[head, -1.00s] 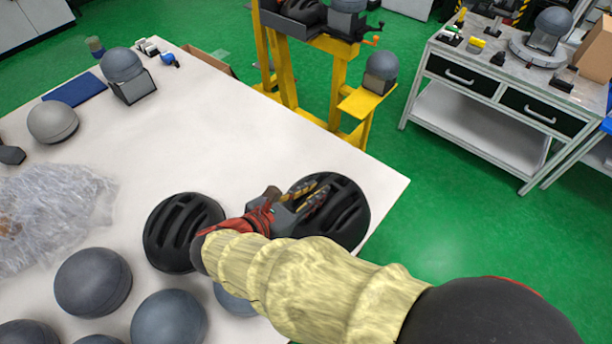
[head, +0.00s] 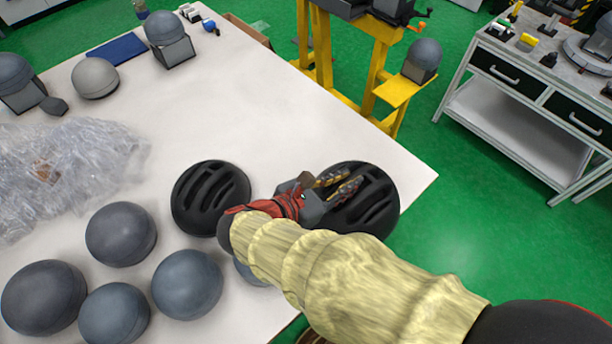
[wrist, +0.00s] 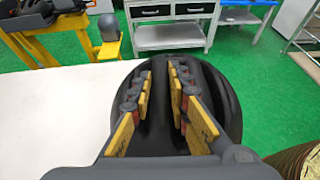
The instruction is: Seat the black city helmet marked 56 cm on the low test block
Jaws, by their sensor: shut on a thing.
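A black vented helmet (head: 381,207) is at the right edge of the white table in the head view. It also fills the middle of the wrist view (wrist: 226,110). My gripper (head: 338,182) is over this helmet, its yellow-padded fingers (wrist: 160,88) down among the vents and shut on it. I cannot tell whether the helmet touches the table. A second black helmet (head: 210,198) lies on the table just left of my gripper. No size mark is legible on either. A grey headform block (head: 422,58) stands on a low yellow shelf beyond the table.
Several grey balls (head: 121,234) lie at the table's front left, near clear wrapping (head: 70,165). More grey headforms (head: 167,30) stand at the back left. A yellow frame (head: 375,75) stands behind the table. A drawer bench (head: 510,80) is at right, with open green floor between.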

